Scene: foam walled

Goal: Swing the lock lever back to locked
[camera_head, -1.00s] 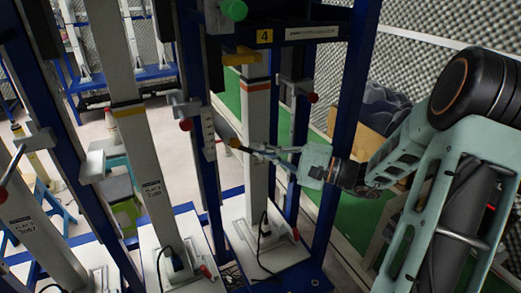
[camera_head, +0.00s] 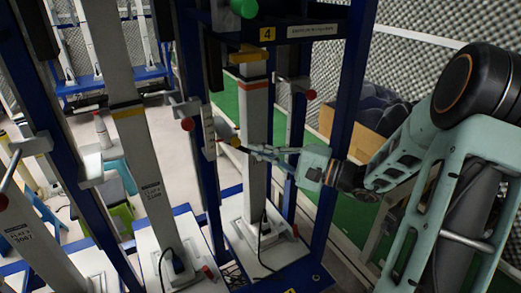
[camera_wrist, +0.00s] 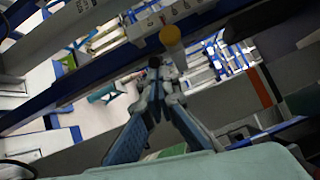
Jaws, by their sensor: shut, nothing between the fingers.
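A pale plate with small marks (camera_head: 208,126) is on the blue upright beside column 4. A short lever with a yellow-tan knob (camera_head: 234,142) sticks out from it; I take this for the lock lever. The knob also shows in the wrist view (camera_wrist: 171,39), at the plate's lower edge (camera_wrist: 188,10). My gripper (camera_head: 243,149) reaches in from the right, its fingers shut and empty, tips close to the knob. In the wrist view the fingertips (camera_wrist: 155,63) are just below and left of the knob. I cannot tell whether they touch. The lever's locked position is not readable here.
A white column (camera_head: 254,150) with an orange band stands behind my gripper. Blue uprights (camera_head: 342,120) flank it. Red-knobbed clamps (camera_head: 187,124) and (camera_head: 311,95) and a green knob (camera_head: 243,8) stick out nearby. A cardboard box (camera_head: 360,125) stands behind at right.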

